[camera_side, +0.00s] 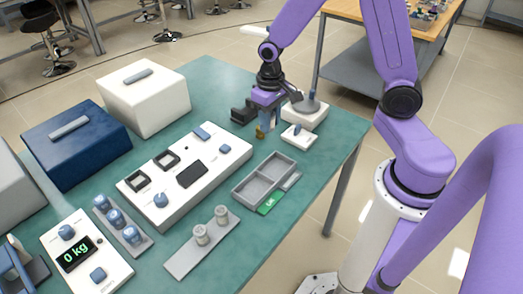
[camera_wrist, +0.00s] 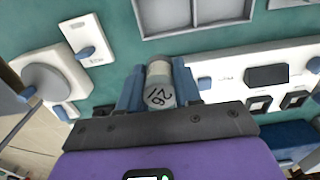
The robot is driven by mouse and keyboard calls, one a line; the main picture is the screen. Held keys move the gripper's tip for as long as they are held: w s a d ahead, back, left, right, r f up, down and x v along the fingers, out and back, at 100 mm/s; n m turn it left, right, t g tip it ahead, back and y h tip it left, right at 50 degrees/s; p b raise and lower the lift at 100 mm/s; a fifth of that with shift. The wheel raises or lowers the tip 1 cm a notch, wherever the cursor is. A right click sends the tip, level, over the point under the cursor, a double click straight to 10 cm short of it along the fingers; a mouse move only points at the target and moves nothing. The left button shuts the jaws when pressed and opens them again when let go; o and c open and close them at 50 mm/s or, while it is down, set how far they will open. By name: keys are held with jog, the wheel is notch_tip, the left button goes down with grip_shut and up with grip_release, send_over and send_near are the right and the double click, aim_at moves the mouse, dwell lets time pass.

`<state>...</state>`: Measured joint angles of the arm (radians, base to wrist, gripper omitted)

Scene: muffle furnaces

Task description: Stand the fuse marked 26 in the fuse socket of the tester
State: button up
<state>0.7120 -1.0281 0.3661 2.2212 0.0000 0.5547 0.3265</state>
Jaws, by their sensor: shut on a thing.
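My gripper (camera_side: 267,118) is shut on the fuse marked 26 (camera_wrist: 159,88), a pale cylinder with a grey end, held between the blue fingers in the wrist view. In the side view the fuse is small and mostly hidden by the fingers, near the table's far right edge. A long white panel (camera_side: 215,172) with two dark-rimmed square openings, a dark screen and blue knobs lies left of my gripper and looks like the tester. It shows partly at the right of the wrist view (camera_wrist: 228,72). I cannot tell which part is the fuse socket.
A grey two-part tray (camera_side: 262,205) with a green OK label lies in front of my gripper. Two pale cylinders stand on a grey strip (camera_side: 185,264). A rack of blue knobbed pieces (camera_side: 140,246), a 0 kg scale (camera_side: 108,272) and a small switch box (camera_side: 298,142) stand around.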

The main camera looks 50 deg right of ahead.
jog(key=shift+d, duration=0.2)
jog(key=s+a+m, duration=0.3)
jog(key=s+a, duration=0.1)
jog(key=a, duration=0.5)
jog(key=s+a+m, duration=0.3)
jog(key=s+a, duration=0.2)
jog(key=a, duration=0.4)
jog(key=s+a+m, duration=0.2)
jog(key=s+a, duration=0.2)
jog(key=a, duration=0.6)
jog(key=shift+s+r+m, duration=0.15)
jog(key=shift+m, duration=0.25)
jog(key=shift+a, duration=0.1)
send_over(182, 262)
jog(key=f, duration=0.8)
jog(key=shift+s+d+f, duration=0.3)
jog(key=shift+s+d, duration=0.1)
jog(key=shift+w+a+f, duration=0.25)
jog(key=shift+f, duration=0.2)
jog(key=shift+w+a+f, duration=0.1)
jog(key=shift+f, duration=0.7)
jog(key=shift+w+a+f, duration=0.1)
jog(key=shift+f, duration=0.65)
